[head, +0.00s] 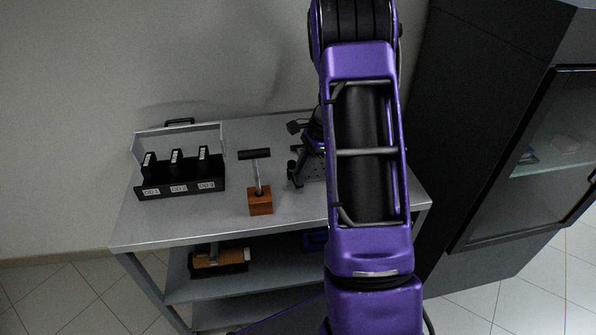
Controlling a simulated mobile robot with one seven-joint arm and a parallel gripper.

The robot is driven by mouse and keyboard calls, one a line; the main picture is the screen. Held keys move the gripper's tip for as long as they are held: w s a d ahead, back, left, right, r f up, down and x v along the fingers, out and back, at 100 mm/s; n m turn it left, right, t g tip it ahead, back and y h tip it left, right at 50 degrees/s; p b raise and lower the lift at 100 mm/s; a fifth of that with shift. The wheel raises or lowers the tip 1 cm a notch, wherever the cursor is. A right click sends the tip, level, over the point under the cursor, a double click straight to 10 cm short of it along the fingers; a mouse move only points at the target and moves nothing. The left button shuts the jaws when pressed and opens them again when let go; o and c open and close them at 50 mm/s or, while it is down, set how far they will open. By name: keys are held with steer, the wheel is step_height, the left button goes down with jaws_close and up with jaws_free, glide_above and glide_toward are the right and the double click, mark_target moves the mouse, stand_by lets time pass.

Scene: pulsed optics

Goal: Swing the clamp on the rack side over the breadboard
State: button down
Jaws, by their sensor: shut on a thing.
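The breadboard (313,168) is a grey plate with small holes on the bench top, its right part hidden behind my arm. A dark clamp-like piece (295,172) stands at its left edge, on the side of the rack. Another dark piece (296,127) shows at the back left of the board. My gripper (311,146) is mostly hidden by my arm, low over the left part of the board. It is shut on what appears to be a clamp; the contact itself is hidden.
A black rack (180,186) with several labelled slots stands at the left of the bench (150,232). A T-handled tool (257,175) stands in an orange-brown block (260,202) between rack and board. A dark cabinet (490,120) is on the right. The front left bench top is clear.

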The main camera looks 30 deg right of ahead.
steer(key=n, duration=0.1)
steer(key=d+n+g+p, duration=0.1)
steer(key=n, duration=0.1)
steer(key=d+n, duration=0.1)
steer(key=shift+w+r+n+g, duration=0.1)
steer(key=shift+w+n+g, duration=0.2)
steer(key=shift+g, duration=0.1)
steer(key=n, duration=0.1)
steer(key=w+d+n+g+p, duration=0.1)
steer(key=n, duration=0.1)
steer(key=shift+d+n+h, duration=0.25)
steer(key=shift+n+h, duration=0.05)
steer(key=shift+h, duration=0.1)
steer(key=n, duration=0.2)
steer(key=w+d+n+g+h, duration=0.1)
steer(key=n, duration=0.1)
steer(key=shift+w+d+p, duration=0.1)
steer(key=shift+w+p, duration=0.1)
steer(key=shift+p, duration=0.2)
steer(key=shift+w+d+n+g+h, duration=0.2)
steer(key=shift+w+n+h, duration=0.2)
steer(key=shift+n, duration=0.55)
steer(key=shift+w+d+n+g+h, duration=0.1)
steer(key=shift+w+n+g+h, duration=0.2)
steer(key=shift+n, duration=0.65)
steer(key=shift+w, duration=0.1)
steer(key=c, duration=0.7)
jaws_free()
steer(key=p+v, duration=0.1)
steer(key=v, duration=1.1)
